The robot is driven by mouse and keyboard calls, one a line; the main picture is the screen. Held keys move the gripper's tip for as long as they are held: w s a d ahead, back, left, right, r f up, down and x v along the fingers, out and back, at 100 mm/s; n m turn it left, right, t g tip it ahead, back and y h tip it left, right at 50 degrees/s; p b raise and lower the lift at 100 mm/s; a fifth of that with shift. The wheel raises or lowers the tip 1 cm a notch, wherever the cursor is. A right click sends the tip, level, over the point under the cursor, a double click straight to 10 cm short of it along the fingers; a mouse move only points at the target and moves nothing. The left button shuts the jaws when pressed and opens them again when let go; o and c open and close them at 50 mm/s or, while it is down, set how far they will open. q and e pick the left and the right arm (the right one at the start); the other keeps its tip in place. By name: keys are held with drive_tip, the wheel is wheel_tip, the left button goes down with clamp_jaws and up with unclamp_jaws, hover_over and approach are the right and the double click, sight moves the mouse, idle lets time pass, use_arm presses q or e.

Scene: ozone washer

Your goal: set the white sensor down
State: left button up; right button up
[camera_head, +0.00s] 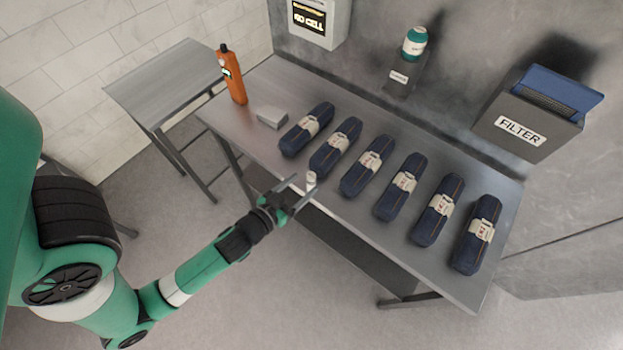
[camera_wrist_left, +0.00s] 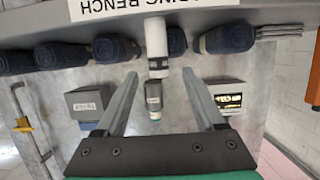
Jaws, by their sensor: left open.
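The white sensor (camera_head: 311,178) is a small pale cylinder at the bench's front edge. In the left wrist view, which looks upside down, the sensor (camera_wrist_left: 156,38) appears upright on the bench, just beyond and between the fingertips. My left gripper (camera_head: 302,187) is open, its two fingers either side of the sensor with gaps showing in the left wrist view (camera_wrist_left: 161,72). I cannot tell how deep the sensor sits between them. My right gripper is not in view.
Several dark blue rolls (camera_head: 373,166) lie in a row on the metal bench (camera_head: 262,84). On the wall are a display box (camera_head: 322,38), a shelved teal-capped bottle (camera_head: 414,43) and a FILTER bin (camera_head: 520,128).

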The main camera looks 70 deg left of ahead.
sight(308, 182)
use_arm(q)
drive_tip(key=x, duration=0.5)
drive_tip(key=shift+w+f, duration=0.1)
drive_tip(key=shift+f, duration=0.15)
drive_tip(key=shift+d, duration=0.1)
clamp_jaws()
